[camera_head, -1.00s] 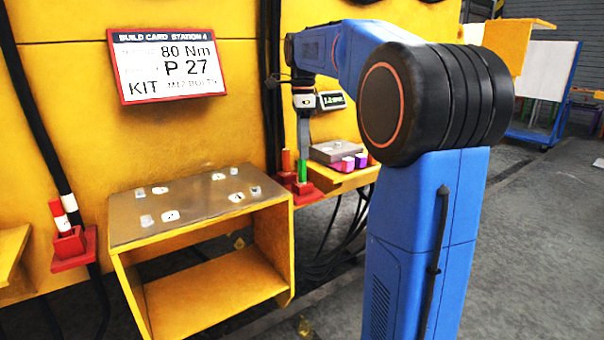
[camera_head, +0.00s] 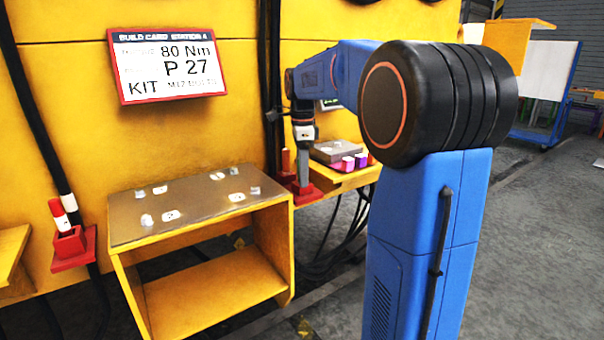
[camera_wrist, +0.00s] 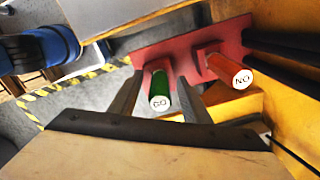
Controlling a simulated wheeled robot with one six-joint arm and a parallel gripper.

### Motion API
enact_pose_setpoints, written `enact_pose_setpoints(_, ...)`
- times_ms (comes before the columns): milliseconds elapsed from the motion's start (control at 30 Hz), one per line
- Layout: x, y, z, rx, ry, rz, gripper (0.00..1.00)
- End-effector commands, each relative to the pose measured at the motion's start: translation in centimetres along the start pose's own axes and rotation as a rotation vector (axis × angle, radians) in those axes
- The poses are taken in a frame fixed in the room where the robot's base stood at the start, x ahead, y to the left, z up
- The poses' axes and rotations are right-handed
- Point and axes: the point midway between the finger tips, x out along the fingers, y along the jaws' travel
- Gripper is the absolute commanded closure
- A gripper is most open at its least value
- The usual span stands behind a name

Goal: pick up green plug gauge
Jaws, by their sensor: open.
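The green plug gauge (camera_wrist: 159,88) stands in a red holder (camera_wrist: 178,50) in the wrist view, its white end marked "GO" facing the camera. My gripper (camera_wrist: 154,88) is open, with one dark finger on each side of the green gauge. I cannot tell whether either finger touches it. A red-orange plug gauge (camera_wrist: 228,68) marked "NO" stands beside it in the same holder, outside the fingers. In the head view my gripper (camera_head: 303,172) reaches down over the red holder (camera_head: 306,194) and hides the green gauge. The red-orange gauge (camera_head: 285,162) shows just left of it.
A yellow bench (camera_head: 200,290) with a grey top stands left of the holder. A yellow shelf (camera_head: 345,182) with a grey block (camera_head: 335,151) and pink and purple pieces is at its right. Another red holder (camera_head: 73,245) with a red-and-white gauge is far left. Black cables run close behind.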

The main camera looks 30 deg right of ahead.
Motion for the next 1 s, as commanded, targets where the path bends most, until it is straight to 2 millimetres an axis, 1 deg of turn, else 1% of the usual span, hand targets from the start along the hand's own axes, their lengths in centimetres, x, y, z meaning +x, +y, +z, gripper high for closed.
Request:
enact_pose_setpoints(67,0.0,0.0,0.0,0.0,0.0,0.0,0.57)
enact_pose_setpoints(100,0.0,0.0,0.0,0.0,0.0,0.0,0.66)
enact_pose_setpoints(167,0.0,0.0,0.0,0.0,0.0,0.0,0.8)
enact_pose_setpoints(200,0.0,0.0,0.0,0.0,0.0,0.0,0.9)
enact_pose_setpoints(233,0.0,0.0,0.0,0.0,0.0,0.0,0.97)
enact_pose_setpoints(267,0.0,0.0,0.0,0.0,0.0,0.0,1.0)
enact_pose_setpoints(533,-0.1,0.0,0.0,0.0,0.0,0.0,1.0)
enact_pose_setpoints(633,-0.7,0.0,0.0,0.0,0.0,-0.001,1.0)
enact_pose_setpoints(767,-2.6,-0.1,0.0,0.0,0.0,-0.003,1.0)
enact_pose_setpoints(1000,-7.0,-0.1,0.0,0.0,0.0,-0.002,1.0)
